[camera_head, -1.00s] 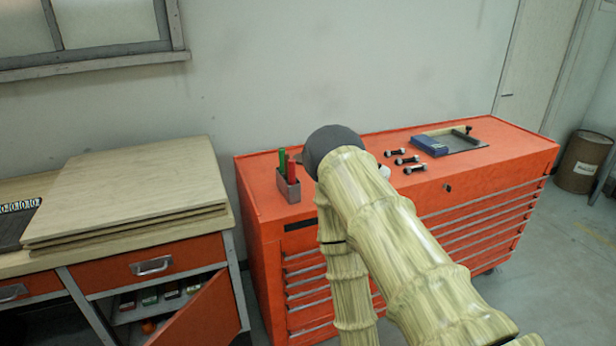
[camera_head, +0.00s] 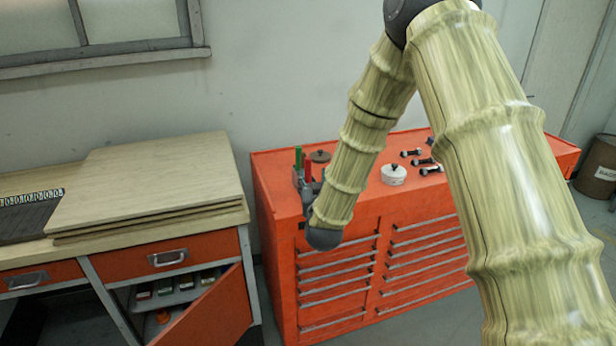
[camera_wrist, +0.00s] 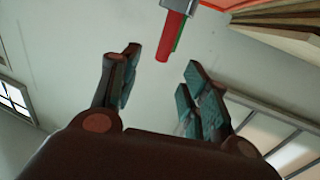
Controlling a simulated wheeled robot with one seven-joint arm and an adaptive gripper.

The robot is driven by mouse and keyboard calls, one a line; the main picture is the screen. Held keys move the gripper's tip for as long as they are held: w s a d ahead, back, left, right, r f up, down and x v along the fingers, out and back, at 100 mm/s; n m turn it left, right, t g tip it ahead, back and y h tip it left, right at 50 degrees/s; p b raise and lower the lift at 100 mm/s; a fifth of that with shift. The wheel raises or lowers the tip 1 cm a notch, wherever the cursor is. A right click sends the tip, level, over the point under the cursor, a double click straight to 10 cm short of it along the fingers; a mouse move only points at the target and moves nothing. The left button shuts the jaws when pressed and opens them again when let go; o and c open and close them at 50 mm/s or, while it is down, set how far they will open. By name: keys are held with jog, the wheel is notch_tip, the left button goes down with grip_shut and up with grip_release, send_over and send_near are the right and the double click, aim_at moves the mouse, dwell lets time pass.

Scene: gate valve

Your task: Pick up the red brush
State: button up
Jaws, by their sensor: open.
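The red brush (camera_head: 308,170) stands upright beside a green one (camera_head: 298,158) in a small grey holder on the orange tool chest (camera_head: 278,200). In the wrist view the red brush (camera_wrist: 172,38) shows beyond the fingertips, between the two fingers, with the green one (camera_wrist: 180,36) partly behind it. My gripper (camera_wrist: 158,88) is open and empty, with its fingers spread apart and short of the brush. In the head view my wrist is at the holder and hides part of it.
A white round container (camera_head: 393,175), a dark round lid (camera_head: 320,156) and several bolts (camera_head: 422,161) lie on the chest top. Stacked boards (camera_head: 145,185) cover the bench at left. An orange cabinet door (camera_head: 212,308) hangs open below.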

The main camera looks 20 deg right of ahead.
aim_at(309, 164)
jog(key=p+x, duration=0.2)
jog(key=x, duration=0.3)
jog(key=shift+w+r, duration=0.1)
jog(key=shift+r, duration=0.05)
jog(key=shift+a+p+x, duration=0.15)
jog(key=shift+p+x, duration=0.65)
jog(key=shift+x, duration=0.4)
jog(key=shift+a+p+x, duration=0.1)
jog(key=shift+p+x, duration=0.65)
jog(key=shift+x, duration=0.4)
jog(key=shift+w+d+f, duration=0.1)
jog(key=shift+w+f, duration=0.15)
jog(key=shift+w, duration=0.25)
grip_shut()
